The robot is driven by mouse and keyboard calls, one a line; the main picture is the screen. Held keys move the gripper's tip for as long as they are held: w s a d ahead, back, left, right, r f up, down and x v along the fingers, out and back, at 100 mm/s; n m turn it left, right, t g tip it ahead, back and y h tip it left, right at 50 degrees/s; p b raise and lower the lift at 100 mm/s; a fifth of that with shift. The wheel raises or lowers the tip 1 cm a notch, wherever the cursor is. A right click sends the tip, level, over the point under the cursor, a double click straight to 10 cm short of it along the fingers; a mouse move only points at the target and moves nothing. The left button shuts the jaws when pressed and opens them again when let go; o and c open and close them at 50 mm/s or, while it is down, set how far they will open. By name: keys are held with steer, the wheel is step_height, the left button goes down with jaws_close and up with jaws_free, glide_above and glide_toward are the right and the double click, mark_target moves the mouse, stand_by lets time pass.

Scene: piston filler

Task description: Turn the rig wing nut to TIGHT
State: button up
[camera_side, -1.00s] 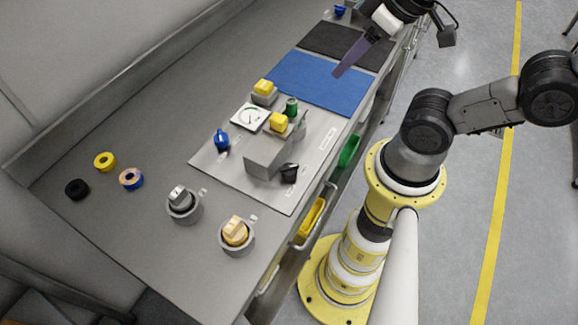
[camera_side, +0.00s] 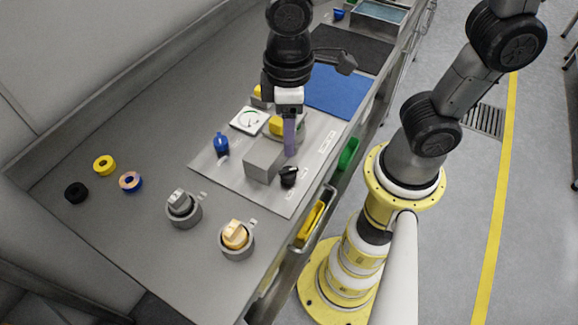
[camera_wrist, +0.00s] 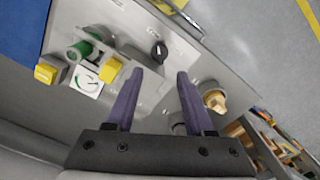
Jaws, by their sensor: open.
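The rig is a light grey plate (camera_side: 215,172) on the bench. A black winged knob (camera_side: 289,172), which looks like the wing nut, stands at its front edge; I cannot read the small labels beside it. In the wrist view the black knob (camera_wrist: 159,50) shows just beyond the gap between my fingertips. My gripper (camera_side: 290,154) points down over the rig, its purple fingers close to the knob in the side view. In the wrist view my gripper (camera_wrist: 160,73) is open with nothing held between the fingers.
A grey block (camera_side: 264,160) stands beside the knob. The blue mat (camera_side: 338,92) is bare.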

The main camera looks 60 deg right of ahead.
mark_target(289, 172)
step_height(289, 172, down, 11)
steer(key=shift+f, duration=0.1)
stand_by(0.3)
jaws_close()
